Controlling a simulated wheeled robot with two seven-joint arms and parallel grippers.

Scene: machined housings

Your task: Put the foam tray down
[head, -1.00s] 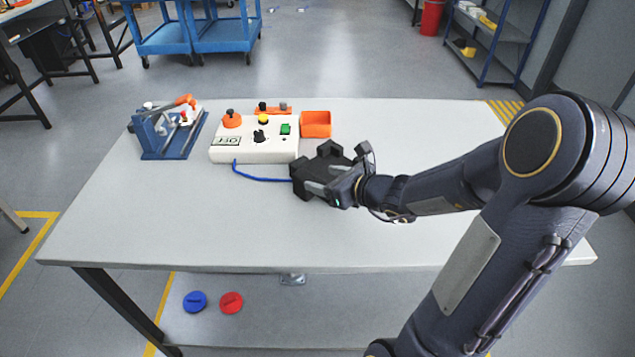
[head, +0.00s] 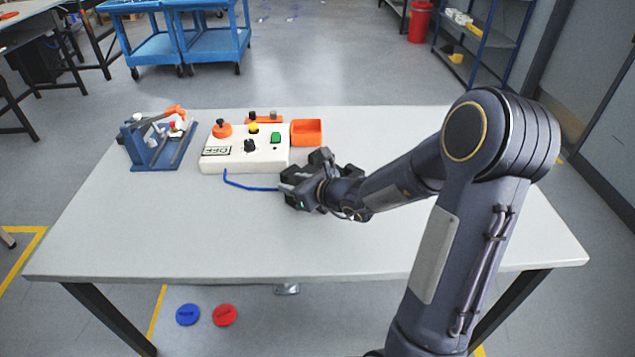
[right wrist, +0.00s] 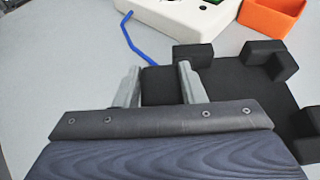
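The foam tray (right wrist: 233,88) is black with raised corner blocks, and shows best in the right wrist view. In the head view it (head: 320,163) is partly hidden behind my right gripper, right of the white control box. My right gripper (head: 293,187) is over the table at the tray's near left side. In the right wrist view its two grey fingers (right wrist: 160,78) stand on either side of a black part of the tray, with no clear gap. I cannot tell whether the tray's underside touches the table. My left gripper is out of view.
The white control box (head: 243,153) with its knobs stands left of the tray. An orange bin (head: 306,133) is behind the tray, a blue fixture (head: 155,150) far left. The table's front (head: 200,240) is clear.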

